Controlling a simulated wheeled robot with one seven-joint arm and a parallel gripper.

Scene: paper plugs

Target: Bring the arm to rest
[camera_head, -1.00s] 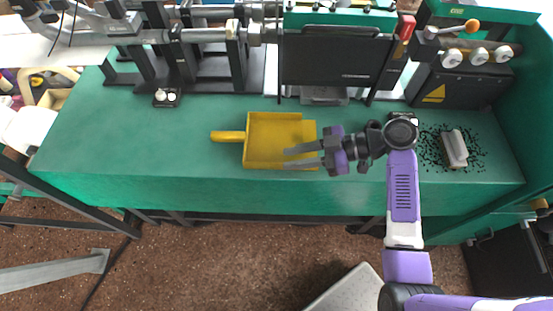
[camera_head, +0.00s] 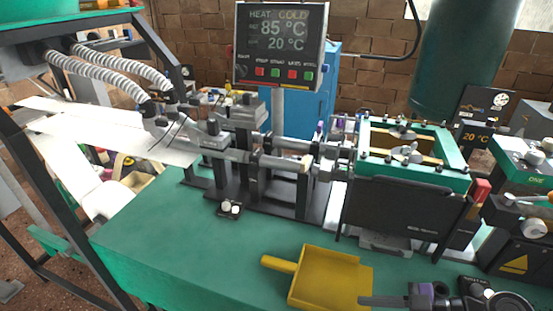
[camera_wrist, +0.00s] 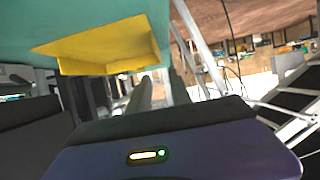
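My gripper (camera_head: 384,301) shows at the bottom right edge of the head view, partly cut off by the frame. Its fingers point left, beside the right side of the yellow dustpan (camera_head: 335,272). In the wrist view, two grey fingers (camera_wrist: 153,92) stand with a gap between them and nothing held. The dustpan also shows in the wrist view (camera_wrist: 105,48), beyond the fingers. Most of my arm is out of the head view.
The green bench (camera_head: 165,245) carries the machine with a black front panel (camera_head: 403,215). A display (camera_head: 281,45) reads HEAT COLD, 85 °C and 20 °C. The left bench top is clear.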

